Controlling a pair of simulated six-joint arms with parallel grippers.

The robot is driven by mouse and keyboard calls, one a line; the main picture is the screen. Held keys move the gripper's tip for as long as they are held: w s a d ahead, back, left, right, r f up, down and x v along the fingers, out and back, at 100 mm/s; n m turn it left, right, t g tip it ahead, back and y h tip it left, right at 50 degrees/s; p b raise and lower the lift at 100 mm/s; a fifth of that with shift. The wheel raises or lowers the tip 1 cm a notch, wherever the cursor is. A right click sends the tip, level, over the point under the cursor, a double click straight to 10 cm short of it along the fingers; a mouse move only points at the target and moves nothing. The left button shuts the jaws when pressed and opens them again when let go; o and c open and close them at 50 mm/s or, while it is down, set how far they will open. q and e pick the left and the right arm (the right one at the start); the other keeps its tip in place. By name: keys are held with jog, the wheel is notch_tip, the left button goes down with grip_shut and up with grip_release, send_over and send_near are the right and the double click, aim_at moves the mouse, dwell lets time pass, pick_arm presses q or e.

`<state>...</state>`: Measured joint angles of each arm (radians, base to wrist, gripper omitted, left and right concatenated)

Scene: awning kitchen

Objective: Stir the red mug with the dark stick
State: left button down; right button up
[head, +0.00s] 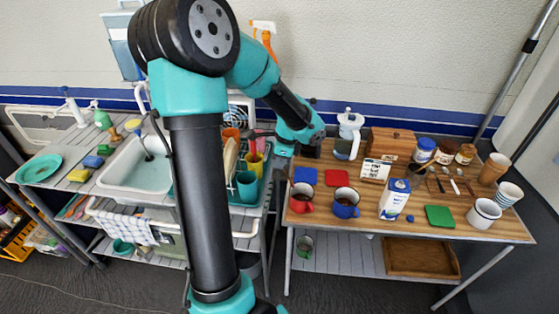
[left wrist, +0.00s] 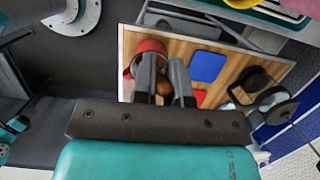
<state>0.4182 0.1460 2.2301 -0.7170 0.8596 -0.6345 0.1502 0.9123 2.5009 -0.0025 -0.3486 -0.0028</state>
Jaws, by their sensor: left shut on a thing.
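The red mug (head: 301,198) stands upright at the front left of the wooden table, beside a blue mug (head: 346,203). It also shows in the left wrist view (left wrist: 150,46), just beyond my left gripper's fingertips and partly covered by them. My left gripper (left wrist: 163,78) is shut on the dark stick, with a small gap between its fingers. The stick is hard to make out; only a small brownish shape shows between the fingers. In the head view my left wrist is above the back left of the table. My right gripper is not in view.
A blue square (head: 305,175) and a red square (head: 336,178) lie flat behind the mugs. A milk carton (head: 394,199) and a small sign (head: 376,169) stand to the right. The dish rack (head: 262,196) with cups is close on the left.

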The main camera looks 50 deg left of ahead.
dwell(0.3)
pick_arm(q)
jog(key=shift+s+a+v, duration=0.15)
jog(key=shift+v, duration=0.65)
jog(key=shift+s+a+v, duration=0.1)
jog(key=shift+s+v, duration=0.05)
jog(key=shift+v, duration=0.65)
jog(key=shift+s+a+v, duration=0.1)
jog(key=shift+a+v, duration=0.05)
jog(key=shift+v, duration=0.7)
jog(key=shift+r, duration=0.1)
